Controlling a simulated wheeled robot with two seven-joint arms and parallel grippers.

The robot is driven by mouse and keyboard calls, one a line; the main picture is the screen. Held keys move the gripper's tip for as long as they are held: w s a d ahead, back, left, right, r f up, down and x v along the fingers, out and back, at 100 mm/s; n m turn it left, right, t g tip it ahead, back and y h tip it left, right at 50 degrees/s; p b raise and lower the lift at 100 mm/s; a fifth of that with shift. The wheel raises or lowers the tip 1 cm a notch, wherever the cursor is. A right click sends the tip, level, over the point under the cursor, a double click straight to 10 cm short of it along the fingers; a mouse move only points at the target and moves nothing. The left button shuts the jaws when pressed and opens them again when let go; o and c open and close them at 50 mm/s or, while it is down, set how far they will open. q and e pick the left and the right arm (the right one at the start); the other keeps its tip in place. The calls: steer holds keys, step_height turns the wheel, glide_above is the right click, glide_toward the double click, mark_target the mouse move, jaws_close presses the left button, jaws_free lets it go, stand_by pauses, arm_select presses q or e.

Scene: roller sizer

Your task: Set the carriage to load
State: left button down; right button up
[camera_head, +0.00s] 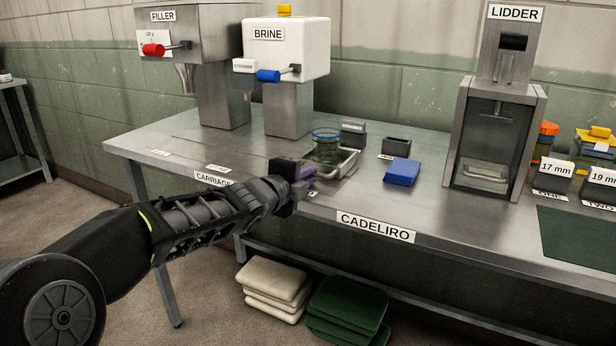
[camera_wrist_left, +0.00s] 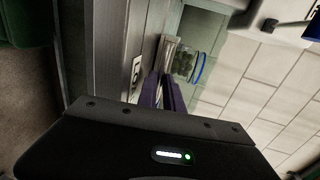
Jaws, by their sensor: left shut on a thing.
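The carriage (camera_head: 346,166) is a light metal tray on the table, right of the brine machine, with a glass jar (camera_head: 327,150) with a blue rim standing in it. Its near left side is hidden by my left gripper (camera_head: 306,174). The gripper's purple fingers are shut at the carriage's near edge, on what seems to be its handle; the handle itself is hidden. In the left wrist view the fingers (camera_wrist_left: 163,92) point at the carriage (camera_wrist_left: 167,52) and the jar (camera_wrist_left: 186,66). My right gripper is not in view.
The filler (camera_head: 218,50) with a red lever and the brine machine (camera_head: 300,55) with a blue lever stand behind. A blue block (camera_head: 402,172) and a small dark holder (camera_head: 396,146) lie right of the carriage. The lidder (camera_head: 495,120) stands further right.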

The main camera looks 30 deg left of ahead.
arm_select(q)
steer(key=shift+d+f, duration=0.2)
steer(key=shift+d, duration=0.05)
steer(key=c, duration=1.8)
jaws_free()
steer(key=shift+d+r, duration=0.1)
steer(key=shift+o, duration=0.2)
steer(key=shift+s+r, duration=0.2)
steer(key=shift+s, duration=0.2)
steer(key=s+r+p, duration=0.1)
steer(key=s+p, duration=0.1)
steer(key=s, duration=0.4)
steer(key=shift+s, duration=0.4)
